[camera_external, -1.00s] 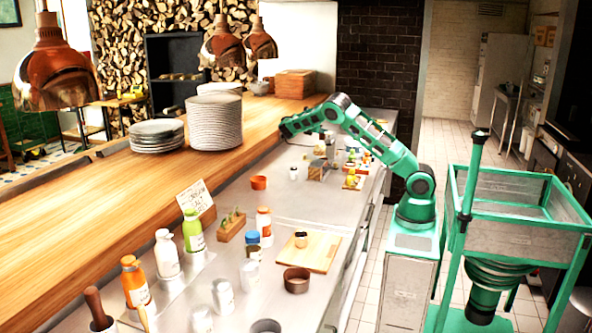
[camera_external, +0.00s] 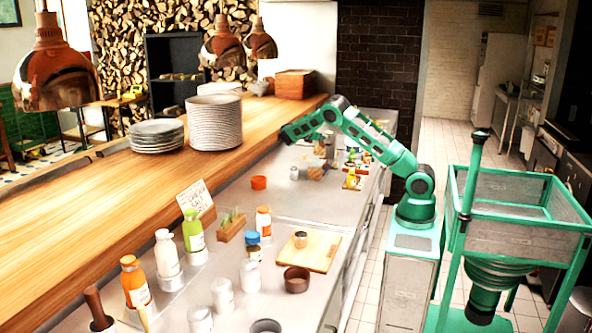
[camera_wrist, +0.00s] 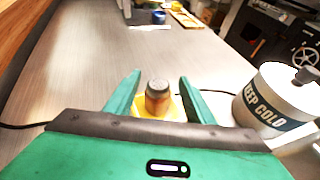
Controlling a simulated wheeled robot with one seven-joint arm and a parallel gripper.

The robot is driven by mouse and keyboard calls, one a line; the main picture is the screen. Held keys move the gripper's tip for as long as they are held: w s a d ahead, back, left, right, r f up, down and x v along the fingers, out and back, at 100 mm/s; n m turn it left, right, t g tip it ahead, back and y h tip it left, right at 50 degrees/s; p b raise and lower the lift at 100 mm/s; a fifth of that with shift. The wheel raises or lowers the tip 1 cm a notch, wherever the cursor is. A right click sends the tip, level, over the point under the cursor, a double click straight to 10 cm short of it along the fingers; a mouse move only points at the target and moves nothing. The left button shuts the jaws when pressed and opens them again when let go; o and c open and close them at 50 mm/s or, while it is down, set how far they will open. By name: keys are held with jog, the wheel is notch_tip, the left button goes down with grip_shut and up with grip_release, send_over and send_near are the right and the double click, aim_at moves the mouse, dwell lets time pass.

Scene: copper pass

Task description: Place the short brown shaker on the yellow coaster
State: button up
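In the wrist view, a short brown shaker (camera_wrist: 157,97) with a grey top stands upright between my gripper's two green fingers. A yellow coaster (camera_wrist: 175,110) shows under and around the shaker's base, and the shaker looks to be standing on it. My gripper (camera_wrist: 159,92) is open, with a gap between each finger and the shaker. The near part of the coaster is hidden by my gripper body. In the external view, my gripper (camera_external: 287,136) is at the far part of the counter beside the wooden ledge, and its fingers are too small to make out.
A dark cable lies on the counter. The steel counter (camera_wrist: 85,70) is clear on the left. Bottles and a cutting board (camera_external: 322,252) are nearer the external camera.

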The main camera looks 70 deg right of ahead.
jog(key=v, duration=1.2)
jog(key=shift+w, duration=0.1)
dwell(0.4)
